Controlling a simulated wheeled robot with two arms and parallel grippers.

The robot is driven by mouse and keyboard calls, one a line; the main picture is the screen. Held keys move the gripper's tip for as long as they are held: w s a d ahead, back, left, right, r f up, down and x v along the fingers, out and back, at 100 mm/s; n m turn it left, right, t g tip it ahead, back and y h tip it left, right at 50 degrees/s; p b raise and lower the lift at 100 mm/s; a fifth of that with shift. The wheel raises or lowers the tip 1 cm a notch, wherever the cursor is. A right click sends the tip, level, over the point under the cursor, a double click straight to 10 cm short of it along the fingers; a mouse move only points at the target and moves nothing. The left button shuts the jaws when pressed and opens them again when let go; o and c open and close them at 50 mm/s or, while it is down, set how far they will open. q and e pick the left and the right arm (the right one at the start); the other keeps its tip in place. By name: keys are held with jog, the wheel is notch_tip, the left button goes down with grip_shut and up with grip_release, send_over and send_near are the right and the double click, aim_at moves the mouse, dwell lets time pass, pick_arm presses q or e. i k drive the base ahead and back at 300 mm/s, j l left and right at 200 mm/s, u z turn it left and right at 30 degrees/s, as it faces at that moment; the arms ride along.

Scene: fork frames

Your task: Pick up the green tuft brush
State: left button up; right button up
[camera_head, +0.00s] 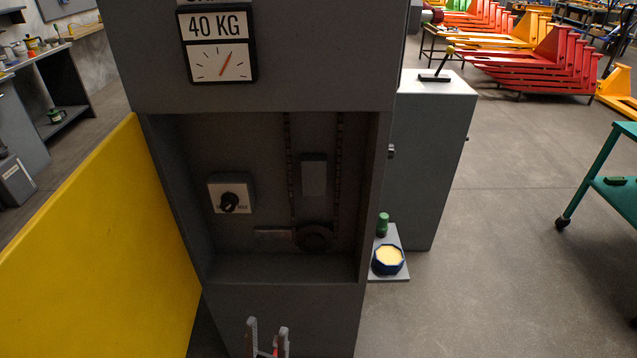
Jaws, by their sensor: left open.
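A small green upright thing (383,224) stands on a grey ledge (400,273) at the right side of the machine column; it may be the green tuft brush, but it is too small to tell. A blue tub (388,260) with pale yellow contents stands in front of it on the same ledge. My left gripper (267,328) is at the bottom edge, in front of the column's lower panel. Its two fingers are apart with nothing between them. It is lower and to the left of the green thing. My right gripper is out of view.
A yellow panel (100,250) stands at left. A grey cabinet (432,160) rises behind the ledge. A green cart (590,180) holds a small dark thing (615,181).

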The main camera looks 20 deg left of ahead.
aim_at(382, 226)
jog(key=i+l, duration=0.15)
jog(key=l, duration=0.15)
jog(key=i+l, duration=0.15)
jog(key=l, duration=0.2)
jog(key=i+l, duration=0.35)
jog(key=l, duration=0.3)
